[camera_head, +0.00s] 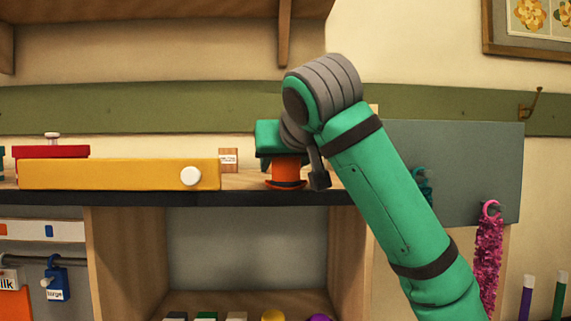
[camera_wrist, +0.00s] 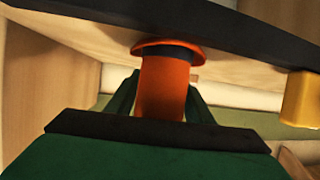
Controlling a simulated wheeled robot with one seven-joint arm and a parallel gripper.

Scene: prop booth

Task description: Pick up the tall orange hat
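The tall orange hat (camera_head: 285,172) stands upright, brim down, on the dark-edged wooden shelf (camera_head: 120,198), near its right part. In the wrist view the orange hat (camera_wrist: 162,90) has a dark band by its brim, and the shelf (camera_wrist: 100,38) appears at the top. My gripper (camera_head: 283,158) is directly above the hat and hides its top in the head view. In the wrist view the green fingers of my gripper (camera_wrist: 162,98) lie on either side of the hat's crown. I cannot tell whether they press on it.
A long yellow box (camera_head: 120,174) with a white knob lies left of the hat, with a red box (camera_head: 50,152) behind it. A small wooden tag (camera_head: 228,160) stands nearby. A grey panel (camera_head: 450,165) with a pink boa (camera_head: 488,255) hangs at the right.

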